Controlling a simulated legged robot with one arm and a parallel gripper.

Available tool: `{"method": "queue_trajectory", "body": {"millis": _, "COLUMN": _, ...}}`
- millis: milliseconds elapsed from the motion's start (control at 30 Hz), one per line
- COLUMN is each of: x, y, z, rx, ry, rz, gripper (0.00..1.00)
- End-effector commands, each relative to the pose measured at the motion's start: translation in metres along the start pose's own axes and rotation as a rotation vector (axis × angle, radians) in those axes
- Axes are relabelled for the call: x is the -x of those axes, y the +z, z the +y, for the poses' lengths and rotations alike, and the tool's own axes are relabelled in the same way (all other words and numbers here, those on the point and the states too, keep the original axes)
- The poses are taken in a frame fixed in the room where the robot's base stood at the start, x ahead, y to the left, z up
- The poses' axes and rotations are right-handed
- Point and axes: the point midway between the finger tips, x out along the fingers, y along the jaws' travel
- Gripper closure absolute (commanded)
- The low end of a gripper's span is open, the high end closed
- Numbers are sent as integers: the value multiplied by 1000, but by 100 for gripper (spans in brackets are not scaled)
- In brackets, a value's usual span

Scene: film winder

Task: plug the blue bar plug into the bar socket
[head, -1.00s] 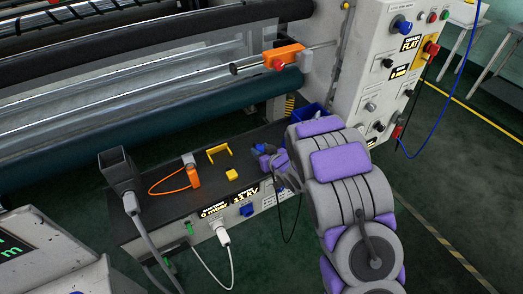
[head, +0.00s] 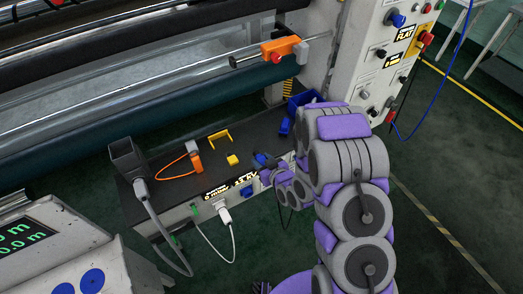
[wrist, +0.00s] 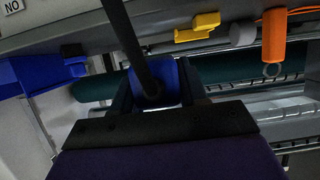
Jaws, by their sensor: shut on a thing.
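My gripper (head: 265,163) is at the front right part of the dark bench, just above and right of the front panel. It is shut on the blue plug (wrist: 170,82), which shows between the dark fingers in the wrist view. A black cable (wrist: 135,50) runs from the plug. In the head view the arm partly hides the plug. A blue fitting (head: 247,190) sits on the panel under the lit kV display, left of and below the gripper. A white plug (head: 224,214) with a white cable sits under the lit mbar display. I cannot tell which one is the bar socket.
On the bench are a yellow block (head: 232,160), a yellow bracket (head: 219,138), an orange handle (head: 196,162) with a cord and a dark box (head: 126,155). A blue bin (head: 303,99) stands behind. Rollers and an orange carriage (head: 280,50) lie beyond the bench.

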Motion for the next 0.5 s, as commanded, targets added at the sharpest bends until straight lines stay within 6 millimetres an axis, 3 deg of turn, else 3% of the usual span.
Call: {"method": "queue_trajectory", "body": {"millis": 500, "x": 23, "y": 6, "z": -12, "rx": 0, "ry": 2, "rz": -3, "gripper": 90}}
